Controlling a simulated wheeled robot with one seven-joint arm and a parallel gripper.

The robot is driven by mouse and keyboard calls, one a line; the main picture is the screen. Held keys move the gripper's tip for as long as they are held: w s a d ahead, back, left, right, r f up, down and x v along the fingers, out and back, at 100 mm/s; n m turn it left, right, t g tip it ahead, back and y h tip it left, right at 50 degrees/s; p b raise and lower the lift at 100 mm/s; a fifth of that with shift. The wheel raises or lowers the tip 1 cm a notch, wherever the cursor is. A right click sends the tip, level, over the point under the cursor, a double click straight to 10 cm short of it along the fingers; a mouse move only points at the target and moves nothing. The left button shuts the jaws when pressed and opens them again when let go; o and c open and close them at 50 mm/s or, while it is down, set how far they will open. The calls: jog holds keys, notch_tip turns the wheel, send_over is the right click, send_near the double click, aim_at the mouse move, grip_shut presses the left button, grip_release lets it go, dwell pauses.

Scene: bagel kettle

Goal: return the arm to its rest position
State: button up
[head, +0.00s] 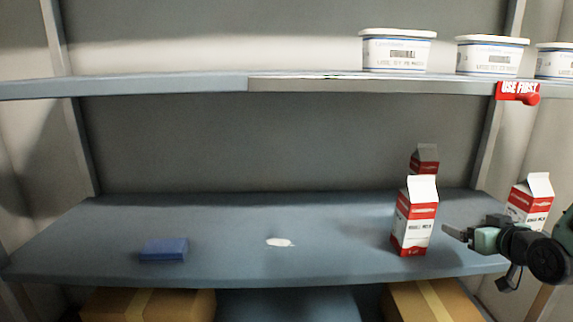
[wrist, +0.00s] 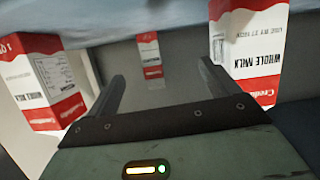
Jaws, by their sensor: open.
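My gripper (head: 456,237) is at the right of the head view, just in front of the lower shelf. In the wrist view my gripper (wrist: 162,88) is open, its two fingers apart with nothing between them. A red and white milk carton (head: 414,218) stands upright on the shelf left of my gripper. A second carton (head: 530,203) stands to the right, partly hidden by my arm. A third carton (head: 424,159) stands behind the first one. The wrist view shows cartons on both sides (wrist: 45,85) (wrist: 248,55) and one farther back (wrist: 150,55).
The lower shelf (head: 200,225) holds a blue block (head: 164,250) and a white patch (head: 280,242), with clear room around them. White tubs (head: 398,50) stand on the upper shelf (head: 170,88). A red "use first" tag (head: 517,90) hangs there. Cardboard boxes (head: 150,305) sit below.

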jog(key=s+a+m+g, duration=0.1)
jog(key=s+a+g, duration=0.45)
jog(key=s, duration=0.35)
jog(key=s+a+g, duration=0.5)
jog(key=s+g, duration=0.1)
jog(key=s, duration=0.3)
jog(key=s+a+r+n+g, duration=0.3)
jog(key=s+a+n, duration=0.5)
jog(key=s+a, duration=0.85)
notch_tip(320, 180, up, 28)
jog(key=w+a+p, duration=0.1)
jog(key=w+p, duration=0.1)
jog(key=p, duration=2.7)
jog(key=shift+a+m, duration=0.25)
jog(key=shift+m, duration=0.05)
